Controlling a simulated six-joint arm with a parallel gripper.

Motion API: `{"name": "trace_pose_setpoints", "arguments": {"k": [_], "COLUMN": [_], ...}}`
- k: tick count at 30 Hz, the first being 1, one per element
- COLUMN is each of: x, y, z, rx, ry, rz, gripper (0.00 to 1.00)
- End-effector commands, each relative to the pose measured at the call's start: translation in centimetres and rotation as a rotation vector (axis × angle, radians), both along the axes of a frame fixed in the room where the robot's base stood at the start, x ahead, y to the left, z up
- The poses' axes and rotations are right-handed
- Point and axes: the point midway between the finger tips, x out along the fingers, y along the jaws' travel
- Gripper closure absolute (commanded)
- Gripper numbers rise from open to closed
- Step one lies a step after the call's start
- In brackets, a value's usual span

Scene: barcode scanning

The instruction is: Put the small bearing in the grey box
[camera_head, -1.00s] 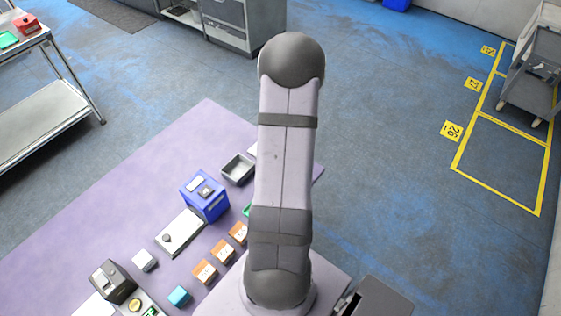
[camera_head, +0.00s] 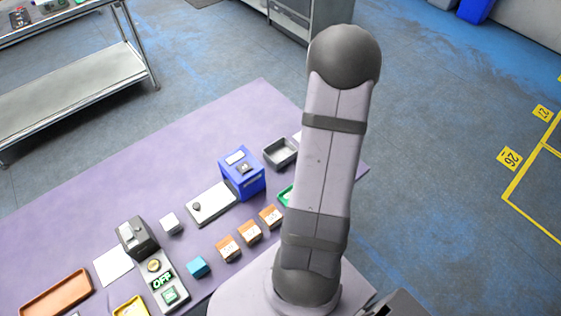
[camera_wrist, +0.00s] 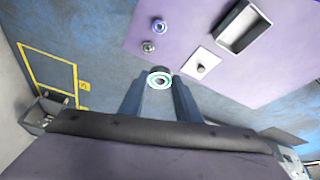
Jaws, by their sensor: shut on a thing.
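A small bearing (camera_wrist: 159,79), a pale ring with a bluish inner ring and dark centre, sits between the fingertips of my gripper (camera_wrist: 160,86) in the wrist view. The gripper is shut on it, and the purple table top lies beyond it. The grey box (camera_wrist: 243,32), an open, empty-looking tray, lies at the upper right of the wrist view, apart from the gripper. My gripper and the bearing are hidden in the head view.
A white plate with a knob (camera_wrist: 203,62), a blue-rimmed ring (camera_wrist: 160,26) and a small metal part (camera_wrist: 148,46) lie near the grey box. A blue box (camera_head: 241,175), several orange blocks (camera_head: 249,232) and a dark device (camera_head: 136,238) stand left of my arm.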

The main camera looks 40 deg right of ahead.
Motion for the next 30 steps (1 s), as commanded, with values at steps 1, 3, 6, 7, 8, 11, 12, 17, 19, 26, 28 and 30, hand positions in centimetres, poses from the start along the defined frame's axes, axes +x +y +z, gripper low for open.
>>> {"name": "trace_pose_setpoints", "arguments": {"k": [1, 3, 6, 7, 8, 11, 12, 17, 19, 26, 28, 30], "x": [2.1, 4.8, 8.4, 9.3, 10.3, 12.7, 13.5, 15.6, 16.2, 16.7, 16.7, 16.7], "y": [0.6, 1.7, 3.8, 4.4, 5.1, 7.2, 8.0, 10.4, 11.0, 11.9, 11.9, 11.9], "z": [-1.1, -1.5, -2.2, -2.5, -2.7, -3.5, -3.8, -4.7, -5.0, -5.2, -5.4, -5.9], "rx": [-0.001, 0.003, 0.01, 0.011, 0.013, 0.017, 0.019, 0.02, 0.021, 0.021, 0.022, 0.022], "ry": [-0.006, -0.009, -0.013, -0.012, -0.014, -0.014, -0.013, -0.012, -0.012, -0.012, -0.01, -0.009], "rz": [0.01, 0.025, 0.061, 0.076, 0.09, 0.138, 0.156, 0.216, 0.232, 0.251, 0.252, 0.251], "gripper": [0.97, 0.97, 0.97, 0.97, 0.97, 0.97, 0.97, 0.97, 0.97, 0.97, 0.97, 0.97]}}
